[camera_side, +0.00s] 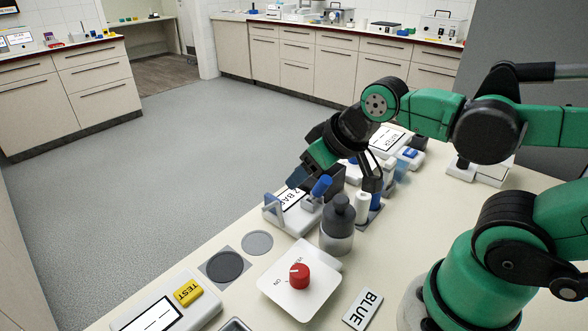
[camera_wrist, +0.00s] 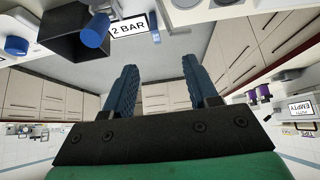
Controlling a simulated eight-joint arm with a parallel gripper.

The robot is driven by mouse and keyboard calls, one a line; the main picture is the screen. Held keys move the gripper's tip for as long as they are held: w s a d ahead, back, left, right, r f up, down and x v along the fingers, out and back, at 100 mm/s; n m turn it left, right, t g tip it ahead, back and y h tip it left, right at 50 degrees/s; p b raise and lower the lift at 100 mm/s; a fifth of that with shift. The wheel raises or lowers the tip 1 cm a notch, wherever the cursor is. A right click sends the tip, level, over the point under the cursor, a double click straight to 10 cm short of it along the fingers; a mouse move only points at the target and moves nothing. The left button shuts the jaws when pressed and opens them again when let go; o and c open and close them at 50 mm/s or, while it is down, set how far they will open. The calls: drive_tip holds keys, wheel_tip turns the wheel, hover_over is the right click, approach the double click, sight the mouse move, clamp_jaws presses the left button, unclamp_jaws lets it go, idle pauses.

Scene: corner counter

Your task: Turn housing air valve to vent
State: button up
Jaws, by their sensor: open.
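The housing air valve appears to be the red knob (camera_side: 299,276) on a white plate (camera_side: 285,292) near the front of the counter in the side view. "ON" is printed to its left and a partly hidden word starting "VE" behind it. I cannot tell exactly which mark the knob points to. My gripper (camera_side: 297,180) is well behind and above the knob, near the "2 BAR" display, touching nothing that I can see. In the wrist view my gripper (camera_wrist: 160,70) has its two blue fingers apart with nothing between them. The red knob is not in that view.
A dark grey bottle (camera_side: 338,222) stands just behind the valve plate. A blue-topped part (camera_side: 320,187) stands by the "2 BAR" unit (camera_side: 292,212). A "BLUE" sign (camera_side: 362,310) lies right of the plate. A unit with a yellow TEST button (camera_side: 188,292) is at the left.

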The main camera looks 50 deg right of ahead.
drive_tip(key=shift+o, duration=1.5)
drive_tip(key=shift+a+f+n, duration=0.1)
drive_tip(key=shift+a+n, duration=0.1)
drive_tip(key=shift+n, duration=0.2)
drive_tip(key=n+g, duration=0.7)
drive_tip(key=n, duration=0.9)
hover_over(300, 270)
drive_tip(key=f, duration=0.4)
drive_tip(key=shift+w+f, duration=0.25)
drive_tip(key=shift+f, duration=0.15)
drive_tip(key=shift+s+f+n, duration=0.15)
drive_tip(key=shift+s+n, duration=0.05)
drive_tip(key=shift+n, duration=0.3)
drive_tip(key=shift+f, duration=2.75)
clamp_jaws()
